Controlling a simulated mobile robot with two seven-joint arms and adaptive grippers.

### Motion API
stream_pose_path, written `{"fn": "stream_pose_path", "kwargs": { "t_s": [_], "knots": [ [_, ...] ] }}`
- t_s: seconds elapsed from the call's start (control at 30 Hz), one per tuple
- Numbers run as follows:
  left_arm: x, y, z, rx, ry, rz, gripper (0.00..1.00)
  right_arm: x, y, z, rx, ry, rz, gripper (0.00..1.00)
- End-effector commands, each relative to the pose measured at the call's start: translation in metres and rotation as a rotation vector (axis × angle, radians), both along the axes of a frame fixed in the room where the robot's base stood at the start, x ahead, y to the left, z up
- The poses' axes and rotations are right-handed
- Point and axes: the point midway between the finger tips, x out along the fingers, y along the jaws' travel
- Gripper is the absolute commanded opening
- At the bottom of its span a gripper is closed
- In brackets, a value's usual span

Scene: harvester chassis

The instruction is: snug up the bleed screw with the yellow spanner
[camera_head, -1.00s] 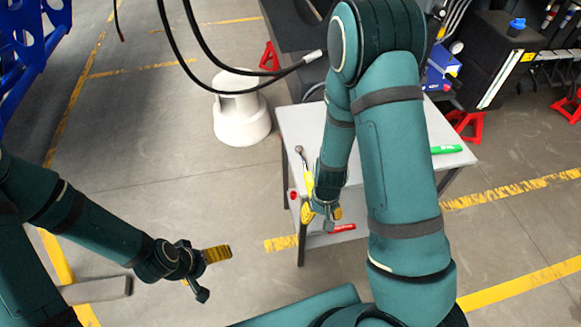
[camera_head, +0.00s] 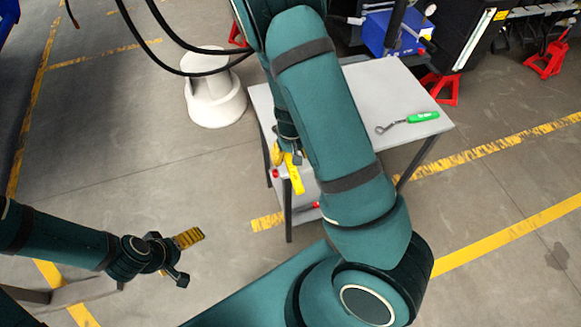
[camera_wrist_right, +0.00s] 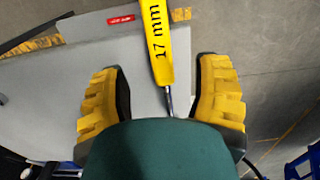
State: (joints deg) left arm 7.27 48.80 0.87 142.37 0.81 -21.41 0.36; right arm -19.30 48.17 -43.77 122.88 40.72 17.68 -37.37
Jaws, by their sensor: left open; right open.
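The yellow spanner (camera_head: 294,176) is at the left front edge of the grey table; its handle shows beside my right gripper (camera_head: 287,157), and its head is hidden by the arm. In the right wrist view the yellow handle, marked "17 mm" (camera_wrist_right: 157,45), and part of the thin shaft lie between the two yellow-padded fingers of my open right gripper (camera_wrist_right: 162,92). A gap shows on both sides. My left gripper (camera_head: 183,257) is open and empty over the floor at lower left. No bleed screw can be made out.
A green-handled spanner (camera_head: 422,117) lies on the table (camera_head: 375,90). A red object (camera_head: 318,204) shows low near the table's front. A white stool (camera_head: 213,100) stands behind left, red stands (camera_head: 440,88) behind right.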

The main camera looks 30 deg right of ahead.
Motion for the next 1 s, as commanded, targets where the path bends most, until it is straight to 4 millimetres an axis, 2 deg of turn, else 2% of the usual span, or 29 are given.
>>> {"fn": "stream_pose_path", "kwargs": {
  "t_s": [0.17, 0.43, 0.77, 0.87, 0.93, 0.97, 1.0],
  "knots": [
    [-0.001, 0.000, -0.004, -0.001, 0.002, -0.002, 1.00, 0.000, 0.000, -0.013, 0.000, 0.002, 0.000, 0.63],
    [-0.005, -0.001, -0.017, -0.003, 0.012, -0.010, 1.00, -0.001, 0.001, -0.050, 0.000, 0.002, 0.000, 0.63],
    [-0.006, -0.001, -0.017, -0.003, 0.014, -0.011, 1.00, 0.000, 0.001, -0.055, 0.000, 0.000, 0.001, 0.63],
    [-0.006, -0.001, -0.017, -0.003, 0.014, -0.011, 1.00, 0.000, 0.001, -0.055, 0.000, 0.000, 0.001, 0.33],
    [-0.006, -0.001, -0.017, -0.003, 0.013, -0.010, 1.00, 0.000, 0.001, -0.054, 0.000, 0.000, 0.001, 0.09],
    [-0.006, -0.001, -0.017, -0.003, 0.013, -0.010, 1.00, 0.000, 0.001, -0.054, 0.000, 0.000, 0.001, 0.00],
    [-0.006, -0.001, -0.017, -0.003, 0.013, -0.010, 1.00, 0.000, 0.001, -0.055, 0.000, 0.000, 0.001, 0.00]
  ]
}}
